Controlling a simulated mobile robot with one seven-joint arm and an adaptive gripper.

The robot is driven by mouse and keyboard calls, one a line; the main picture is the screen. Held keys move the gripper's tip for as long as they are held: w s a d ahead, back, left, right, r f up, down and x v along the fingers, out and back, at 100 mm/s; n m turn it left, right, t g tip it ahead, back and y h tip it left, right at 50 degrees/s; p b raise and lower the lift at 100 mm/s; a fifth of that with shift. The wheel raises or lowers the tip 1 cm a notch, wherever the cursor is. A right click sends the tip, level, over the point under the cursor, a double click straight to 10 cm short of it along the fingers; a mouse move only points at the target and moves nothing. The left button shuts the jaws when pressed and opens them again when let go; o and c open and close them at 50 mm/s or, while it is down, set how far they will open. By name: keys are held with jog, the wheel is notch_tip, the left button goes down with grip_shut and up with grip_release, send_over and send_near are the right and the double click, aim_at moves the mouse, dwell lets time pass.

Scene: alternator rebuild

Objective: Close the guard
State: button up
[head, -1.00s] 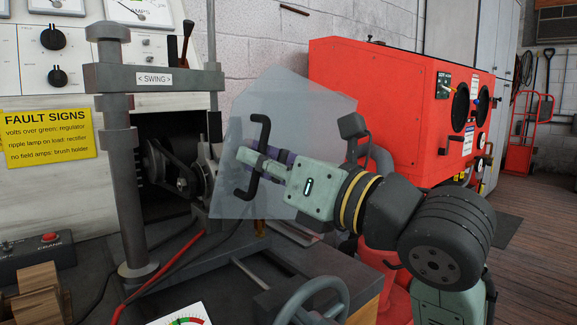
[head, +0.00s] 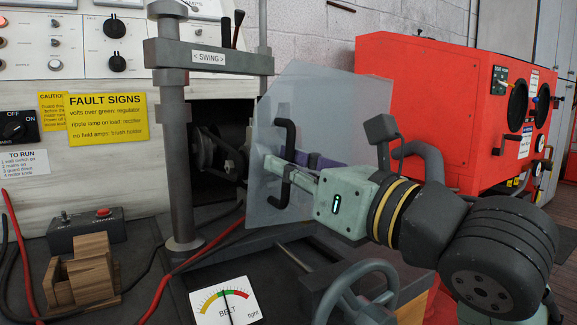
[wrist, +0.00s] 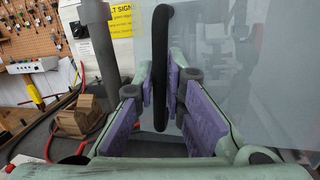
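The guard (head: 320,120) is a clear, greyish panel with a black bar handle (head: 287,135). It stands upright at an angle to the bench panel, beside the dark pulley (head: 215,150), which is partly uncovered at its left. A grey arm labelled "SWING" (head: 207,57) on a thick post (head: 177,130) is above. My gripper (head: 283,170) is at the handle. In the wrist view, the purple finger pads of my gripper (wrist: 160,90) stand close on both sides of the handle (wrist: 161,50), with little gap visible at the tips. The guard's hinge is not clear.
A red cabinet (head: 430,85) stands at the right behind my arm. A wooden block (head: 88,270), a switch box (head: 87,233), red cables and a belt gauge (head: 224,303) lie on the bench. A grey handwheel (head: 365,290) is below my gripper.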

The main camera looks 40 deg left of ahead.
jog(key=shift+o, duration=0.5)
jog(key=d, duration=0.4)
jog(key=s+d+f, duration=0.1)
jog(key=d, duration=0.3)
jog(key=s+d, duration=0.1)
jog(key=d, duration=0.2)
jog(key=shift+d+f, duration=0.15)
jog(key=shift+d, duration=0.25)
jog(key=shift+c, duration=0.4)
